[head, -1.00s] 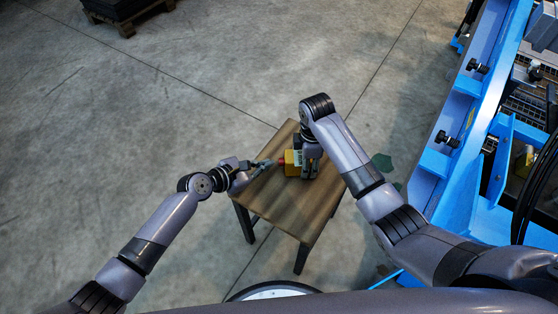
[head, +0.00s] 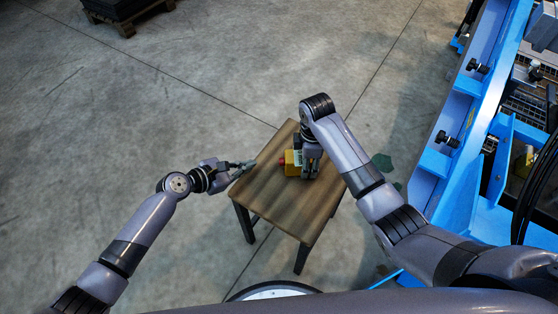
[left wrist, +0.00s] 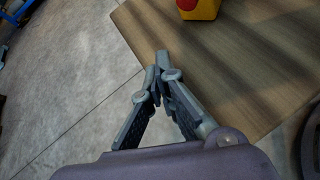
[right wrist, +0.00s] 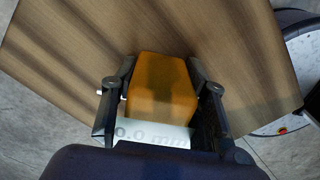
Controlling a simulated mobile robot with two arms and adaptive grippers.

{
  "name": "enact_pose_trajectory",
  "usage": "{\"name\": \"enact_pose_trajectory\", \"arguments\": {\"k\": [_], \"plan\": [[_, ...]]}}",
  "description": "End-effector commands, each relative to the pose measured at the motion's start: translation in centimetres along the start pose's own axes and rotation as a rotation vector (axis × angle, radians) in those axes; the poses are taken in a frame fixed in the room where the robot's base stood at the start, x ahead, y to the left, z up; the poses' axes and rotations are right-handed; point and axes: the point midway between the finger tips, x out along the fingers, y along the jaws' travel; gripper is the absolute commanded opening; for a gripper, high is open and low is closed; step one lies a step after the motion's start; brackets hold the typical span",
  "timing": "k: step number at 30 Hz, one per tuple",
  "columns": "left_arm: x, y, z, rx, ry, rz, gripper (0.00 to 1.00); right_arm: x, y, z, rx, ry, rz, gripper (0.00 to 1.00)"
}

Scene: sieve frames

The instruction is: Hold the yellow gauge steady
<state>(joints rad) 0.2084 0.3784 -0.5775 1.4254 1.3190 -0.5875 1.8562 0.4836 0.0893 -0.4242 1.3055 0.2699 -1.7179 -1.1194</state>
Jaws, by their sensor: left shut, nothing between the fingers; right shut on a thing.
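The yellow gauge (head: 291,169) is a small block on the wooden table (head: 272,205), with a red part on its left side. My right gripper (head: 309,174) is shut on it from above. In the right wrist view the gauge (right wrist: 160,88) sits between both fingers, with a pale display reading about 0.0 mm. My left gripper (head: 250,164) is shut and empty at the table's left edge, apart from the gauge. In the left wrist view its fingertips (left wrist: 160,75) meet, and the gauge (left wrist: 200,8) with its red part shows at the top edge.
A blue machine frame (head: 470,150) with black knobs stands along the right side. A dark pallet load (head: 118,12) lies far off at the top left. The concrete floor left of the table is clear. Most of the tabletop is bare.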

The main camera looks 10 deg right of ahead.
Motion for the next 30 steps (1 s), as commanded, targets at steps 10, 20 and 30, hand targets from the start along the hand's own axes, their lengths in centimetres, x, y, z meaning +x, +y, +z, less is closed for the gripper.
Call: {"name": "enact_pose_trajectory", "arguments": {"k": [10, 20, 30], "plan": [[0.03, -0.02, 0.03, 0.000, 0.000, 0.000, 0.00, -0.02, 0.03, 0.04, 0.001, -0.001, 0.001, 0.00], [0.04, -0.02, 0.04, 0.000, 0.000, 0.000, 0.00, -0.02, 0.02, 0.04, 0.000, -0.001, 0.001, 0.53], [0.04, -0.02, 0.04, 0.000, 0.000, 0.000, 0.00, -0.01, 0.01, 0.02, 0.000, 0.000, 0.000, 0.65]]}}
